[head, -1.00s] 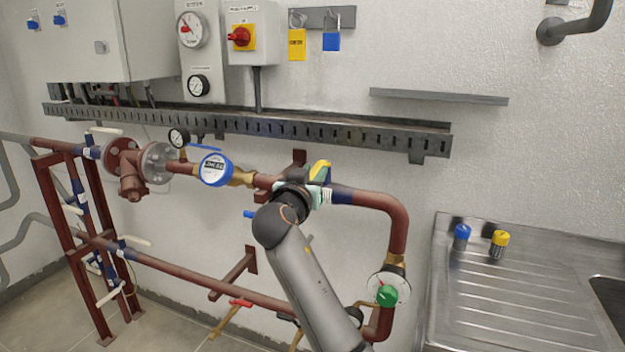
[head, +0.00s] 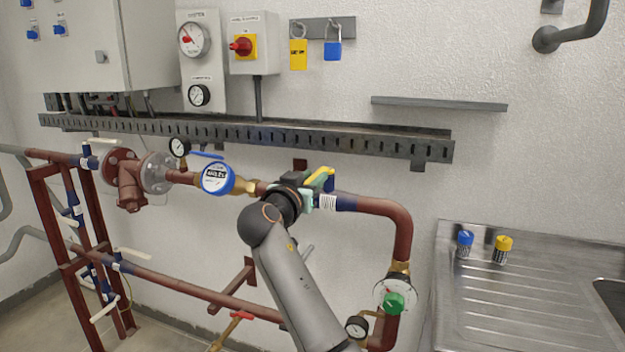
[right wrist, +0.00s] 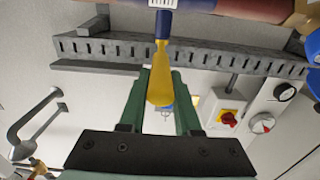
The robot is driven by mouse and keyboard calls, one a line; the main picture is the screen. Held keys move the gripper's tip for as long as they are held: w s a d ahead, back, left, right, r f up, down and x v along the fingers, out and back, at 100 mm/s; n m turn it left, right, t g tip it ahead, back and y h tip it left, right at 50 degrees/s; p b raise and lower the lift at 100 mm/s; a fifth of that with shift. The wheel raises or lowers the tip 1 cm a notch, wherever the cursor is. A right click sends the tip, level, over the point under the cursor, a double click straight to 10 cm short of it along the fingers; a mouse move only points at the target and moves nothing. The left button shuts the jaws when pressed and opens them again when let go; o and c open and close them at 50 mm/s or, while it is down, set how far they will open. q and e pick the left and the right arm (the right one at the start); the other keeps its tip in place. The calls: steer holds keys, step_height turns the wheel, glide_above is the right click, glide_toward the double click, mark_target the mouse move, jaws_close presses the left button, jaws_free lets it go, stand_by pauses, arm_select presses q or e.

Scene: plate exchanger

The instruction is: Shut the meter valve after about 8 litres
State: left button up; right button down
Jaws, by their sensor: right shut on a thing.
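The round blue-rimmed meter (head: 217,178) sits on the upper pipe left of my right arm; its digits are too small to read surely. My right gripper (head: 318,186) is at the pipe to the right of the meter. It is shut on a yellow valve lever (head: 320,176). In the right wrist view the yellow lever (right wrist: 160,82) runs between the green fingers of my right gripper (right wrist: 162,92), beneath a blue-collared pipe. The valve body is mostly hidden behind my gripper and wrist in the head view. My left gripper is not in view.
A slotted cable tray (head: 240,133) runs along the wall above the pipe. A gauge (head: 179,147) and blue lever (head: 207,154) stand near the meter. A steel sink top (head: 520,295) with blue and yellow capped items is at right. A green knob (head: 393,304) is at lower right.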

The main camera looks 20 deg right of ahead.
steer(key=shift+r, duration=0.2)
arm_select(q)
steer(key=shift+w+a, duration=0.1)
arm_select(e)
steer(key=c, duration=0.6)
jaws_free()
steer(key=shift+f, duration=0.15)
steer(key=shift+s+a, duration=0.3)
steer(key=shift+a, duration=0.1)
arm_select(q)
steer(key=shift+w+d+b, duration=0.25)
steer(key=shift+b, duration=0.25)
arm_select(e)
steer(key=shift+v, duration=3.25)
